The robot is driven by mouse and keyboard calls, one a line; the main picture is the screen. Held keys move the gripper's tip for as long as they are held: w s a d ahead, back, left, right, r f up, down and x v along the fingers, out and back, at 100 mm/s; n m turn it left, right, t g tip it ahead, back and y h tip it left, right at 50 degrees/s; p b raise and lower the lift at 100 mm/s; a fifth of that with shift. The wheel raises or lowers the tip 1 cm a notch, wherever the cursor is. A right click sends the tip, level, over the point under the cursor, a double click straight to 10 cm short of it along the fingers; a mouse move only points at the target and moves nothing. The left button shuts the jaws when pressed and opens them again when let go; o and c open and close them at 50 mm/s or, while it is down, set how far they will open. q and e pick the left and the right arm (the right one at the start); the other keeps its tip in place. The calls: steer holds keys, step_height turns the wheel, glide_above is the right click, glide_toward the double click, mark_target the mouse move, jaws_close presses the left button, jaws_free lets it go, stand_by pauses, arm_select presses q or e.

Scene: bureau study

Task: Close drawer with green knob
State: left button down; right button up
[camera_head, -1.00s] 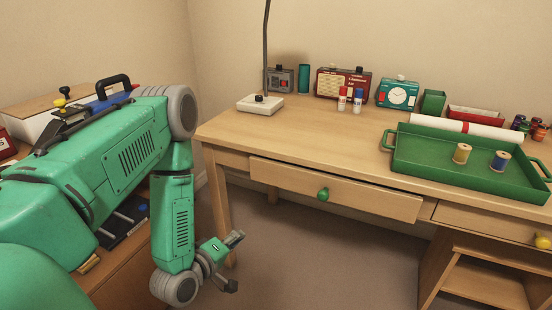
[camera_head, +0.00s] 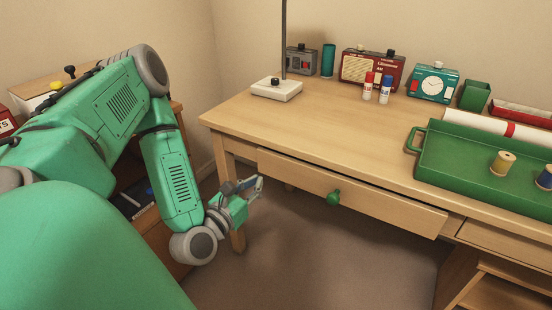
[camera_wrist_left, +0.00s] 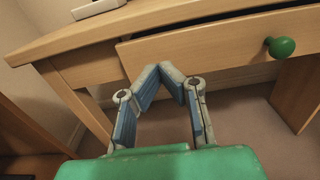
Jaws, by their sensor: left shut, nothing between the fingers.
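The wooden drawer (camera_head: 390,208) under the desk top has a round green knob (camera_head: 333,198). It sticks out a little; a dark gap shows above its front in the left wrist view. In that view the knob (camera_wrist_left: 281,47) is to the right of my fingers. My left gripper (camera_head: 258,184) is shut and empty, near the drawer's left end, left of the knob. In the left wrist view its fingertips (camera_wrist_left: 172,70) meet close to the lower edge of the drawer front (camera_wrist_left: 200,48); I cannot tell whether they touch it. My right gripper is not in view.
The desk top (camera_head: 250,115) holds a lamp base (camera_head: 277,90), a red radio (camera_head: 372,68), a clock (camera_head: 433,83) and a green tray (camera_head: 440,165) with spools. A desk leg (camera_head: 226,170) stands close to my left gripper. Open floor (camera_head: 320,265) lies below the drawer.

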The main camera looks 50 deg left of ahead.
mark_target(275, 159)
arm_select(q)
steer(key=w+a, duration=0.1)
steer(key=w, duration=0.1)
steer(key=w+a, duration=0.1)
steer(key=w+a+f, duration=0.1)
steer(key=w, duration=0.1)
steer(key=shift+w+a+b, duration=0.25)
steer(key=shift+w+b, duration=0.05)
steer(key=shift+b, duration=0.05)
steer(key=w, duration=0.2)
steer(key=shift+w+d+r, duration=0.25)
steer(key=shift+w, duration=0.1)
steer(key=shift+w+d+r, duration=0.15)
steer(key=shift+w+d, duration=0.1)
steer(key=shift+d, duration=0.1)
steer(key=shift+a+f, duration=0.2)
steer(key=shift+a, duration=0.4)
steer(key=b+x, duration=0.1)
steer(key=x, duration=0.3)
steer(key=shift+b, duration=0.35)
steer(key=shift+w+d+r, duration=0.15)
steer(key=shift+d+r, duration=0.1)
steer(key=shift+d, duration=0.05)
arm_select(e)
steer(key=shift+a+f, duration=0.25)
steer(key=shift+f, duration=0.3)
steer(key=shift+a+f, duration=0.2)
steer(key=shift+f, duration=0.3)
